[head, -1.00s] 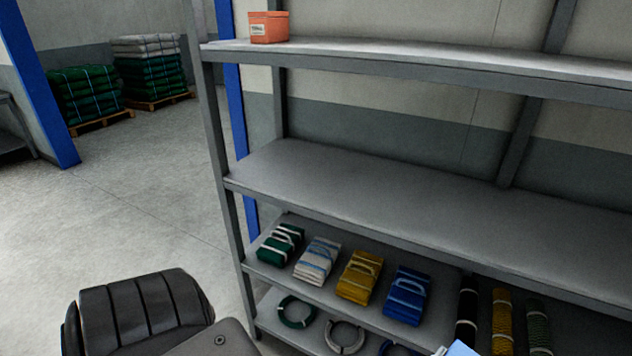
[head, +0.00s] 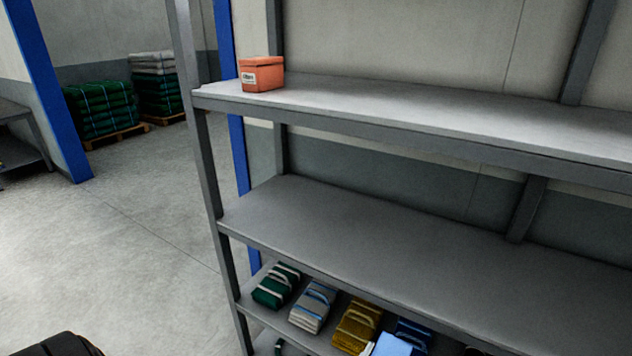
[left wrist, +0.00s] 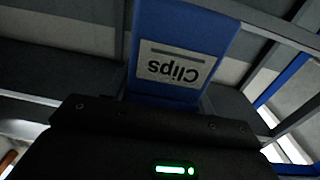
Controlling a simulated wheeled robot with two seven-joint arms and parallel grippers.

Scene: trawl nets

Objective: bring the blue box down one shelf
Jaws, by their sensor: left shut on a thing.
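A blue box (left wrist: 180,45) with a white label reading "Clips" fills the upper middle of the left wrist view. The label appears upside down there. My left gripper (left wrist: 152,108) is shut on the box; its fingertips are hardly distinguishable against the dark body. In the head view a light blue piece (head: 391,346) shows at the bottom edge, and it may be part of this box. The grey rack's middle shelf (head: 400,245) is empty, and its upper shelf (head: 430,112) is mostly bare. My right gripper is not in view.
An orange box (head: 262,76) stands at the left end of the upper shelf. Below the middle shelf lie folded nets in green (head: 276,287), grey (head: 313,306), yellow (head: 357,328) and blue. Pallets of green bales (head: 100,110) stand behind left. Floor left of the rack is clear.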

